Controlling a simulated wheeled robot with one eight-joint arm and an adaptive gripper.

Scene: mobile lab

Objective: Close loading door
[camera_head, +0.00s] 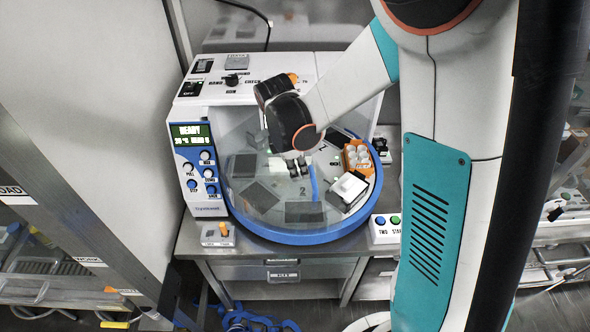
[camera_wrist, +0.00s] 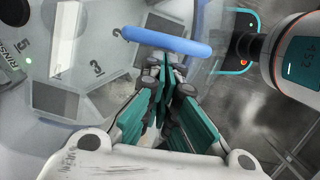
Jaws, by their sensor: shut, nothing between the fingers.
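The machine (camera_head: 255,75) is a white benchtop unit with a round, blue-rimmed (camera_head: 290,236) loading deck. A clear cover or door lies over the deck; its edges are hard to make out, and I cannot tell how far open it is. A blue bar handle (camera_head: 314,183) stands at the deck's middle right, and it spans the top of the wrist view (camera_wrist: 165,40). My gripper (camera_head: 299,166) is above the deck, just left of the handle. In the wrist view my gripper (camera_wrist: 168,68) is shut and empty, its tips close below the handle; contact is unclear.
On the deck are an orange rack with white caps (camera_head: 357,156), a white-topped black block (camera_head: 349,187) and several dark slots. A control panel (camera_head: 195,162) shows READY at left. Buttons (camera_head: 386,222) sit at the front right. A tall panel (camera_head: 85,95) stands at left.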

